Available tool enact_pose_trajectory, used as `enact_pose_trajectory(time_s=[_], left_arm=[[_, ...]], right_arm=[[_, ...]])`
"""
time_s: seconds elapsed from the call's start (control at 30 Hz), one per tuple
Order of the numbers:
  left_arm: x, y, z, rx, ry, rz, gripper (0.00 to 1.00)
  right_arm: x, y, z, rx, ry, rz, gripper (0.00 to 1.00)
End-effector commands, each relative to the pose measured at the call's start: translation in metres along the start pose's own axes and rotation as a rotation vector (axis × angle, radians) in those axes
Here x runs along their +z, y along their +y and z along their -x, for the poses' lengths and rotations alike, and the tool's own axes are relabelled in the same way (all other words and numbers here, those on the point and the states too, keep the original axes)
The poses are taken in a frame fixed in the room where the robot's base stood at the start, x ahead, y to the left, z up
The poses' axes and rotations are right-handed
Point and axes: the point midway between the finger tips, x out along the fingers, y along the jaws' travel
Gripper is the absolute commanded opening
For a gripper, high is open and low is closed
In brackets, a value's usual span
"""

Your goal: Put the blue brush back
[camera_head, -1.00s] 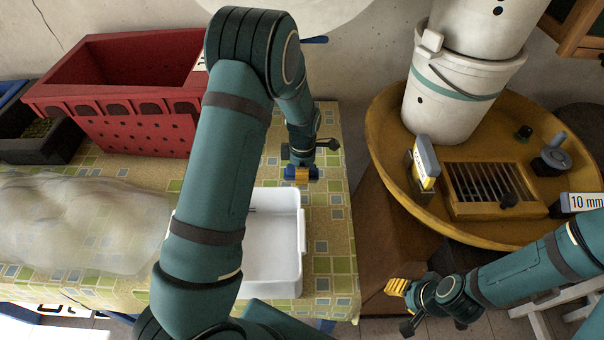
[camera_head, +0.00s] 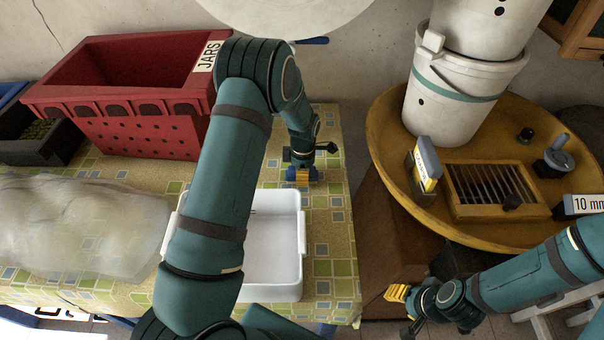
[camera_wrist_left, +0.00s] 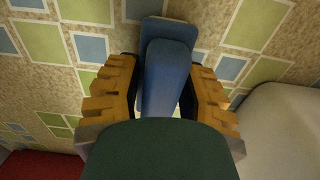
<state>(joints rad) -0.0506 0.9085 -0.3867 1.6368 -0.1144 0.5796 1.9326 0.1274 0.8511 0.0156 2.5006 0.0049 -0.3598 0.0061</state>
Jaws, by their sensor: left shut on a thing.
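The blue brush (camera_wrist_left: 165,75) lies between the ridged orange fingers of my left gripper (camera_wrist_left: 160,98) in the left wrist view. The gripper is shut on it, close over the patterned cloth. In the head view my left gripper (camera_head: 302,176) is just behind the white tray, with a little of the blue showing beside its fingers. Most of the brush is hidden there. My right gripper (camera_head: 396,293) is off the table's right side, apart from everything; its finger gap is unclear.
The white tray (camera_head: 302,235) stands on the clothed table (camera_head: 335,240), partly behind my left arm. A red crate labelled JARS (camera_head: 150,135) is at the back left. A clear bag (camera_head: 80,225) lies in front of it. A round yellow table (camera_head: 385,140) with buckets stands right.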

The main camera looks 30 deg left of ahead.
Motion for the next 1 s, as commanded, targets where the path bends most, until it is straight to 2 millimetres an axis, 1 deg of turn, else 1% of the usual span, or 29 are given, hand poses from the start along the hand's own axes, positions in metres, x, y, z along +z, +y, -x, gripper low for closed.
enact_pose_trajectory(time_s=[0.1,0.13,0.2,0.5,0.63,0.77,1.0], left_arm=[[0.000,0.000,-0.004,0.000,0.000,0.001,0.00],[0.000,0.000,-0.004,0.000,0.000,0.001,0.46],[0.000,0.000,-0.003,0.000,0.000,0.001,0.67],[0.000,0.000,-0.002,0.000,0.000,0.000,0.67],[0.000,0.000,0.005,0.002,-0.001,-0.001,0.67],[0.001,0.001,0.026,0.004,-0.001,-0.001,0.67],[0.001,0.000,0.076,0.004,-0.002,-0.002,0.67]], right_arm=[[0.001,0.001,-0.003,0.000,-0.002,0.000,0.47],[0.001,0.001,-0.003,0.000,-0.002,0.001,0.47],[0.001,0.001,-0.002,0.000,-0.002,0.001,0.47],[0.001,0.001,-0.002,0.000,-0.002,0.000,0.47],[-0.001,-0.001,0.001,0.000,0.001,0.000,0.47],[-0.002,-0.001,0.004,0.000,0.003,-0.001,0.47],[-0.004,-0.004,0.009,0.001,0.009,-0.003,0.47]])
